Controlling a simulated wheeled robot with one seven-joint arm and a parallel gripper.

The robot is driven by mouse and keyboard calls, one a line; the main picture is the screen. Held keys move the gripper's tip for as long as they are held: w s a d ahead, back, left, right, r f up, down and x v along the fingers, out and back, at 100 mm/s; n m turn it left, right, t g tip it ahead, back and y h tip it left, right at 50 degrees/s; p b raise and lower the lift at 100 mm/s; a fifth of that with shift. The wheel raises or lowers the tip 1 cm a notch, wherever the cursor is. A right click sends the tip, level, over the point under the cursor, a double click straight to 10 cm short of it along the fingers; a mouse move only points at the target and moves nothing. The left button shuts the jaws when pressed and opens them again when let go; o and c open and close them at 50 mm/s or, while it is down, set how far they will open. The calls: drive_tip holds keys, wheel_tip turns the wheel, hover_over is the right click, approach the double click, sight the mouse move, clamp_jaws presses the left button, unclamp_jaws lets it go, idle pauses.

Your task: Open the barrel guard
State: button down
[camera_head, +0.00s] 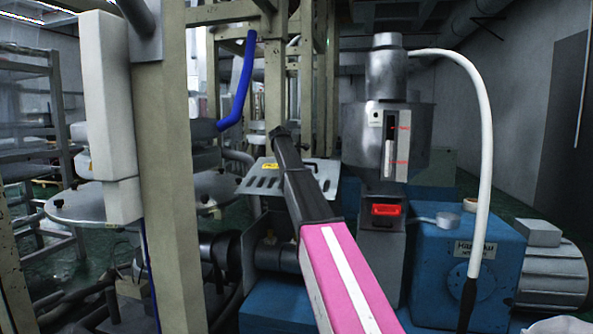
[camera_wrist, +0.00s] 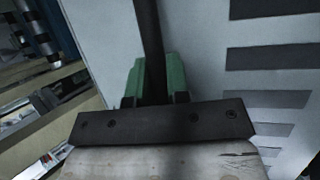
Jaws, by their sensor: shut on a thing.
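The barrel guard (camera_head: 262,183) is a pale metal plate with dark slots, in the middle of the head view. It lies sloped above the dark barrel, and my arm covers its middle. In the wrist view the guard's grey plate (camera_wrist: 195,62) fills the centre and right, with its slots at the right. My gripper (camera_wrist: 152,72) has green fingers and is shut on a dark bar, apparently the guard's handle (camera_wrist: 149,28), in front of the plate. The gripper itself cannot be made out in the head view.
A beige frame post (camera_head: 172,190) with a pale box (camera_head: 104,110) stands close at the left. A metal hopper (camera_head: 350,130), a blue gearbox (camera_head: 435,262) and a white hose (camera_head: 484,130) are at the right. A blue hose (camera_head: 243,85) hangs above the guard.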

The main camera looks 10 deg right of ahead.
idle(0.3)
drive_tip(key=c, duration=1.1)
unclamp_jaws()
drive_tip(key=v, duration=1.1)
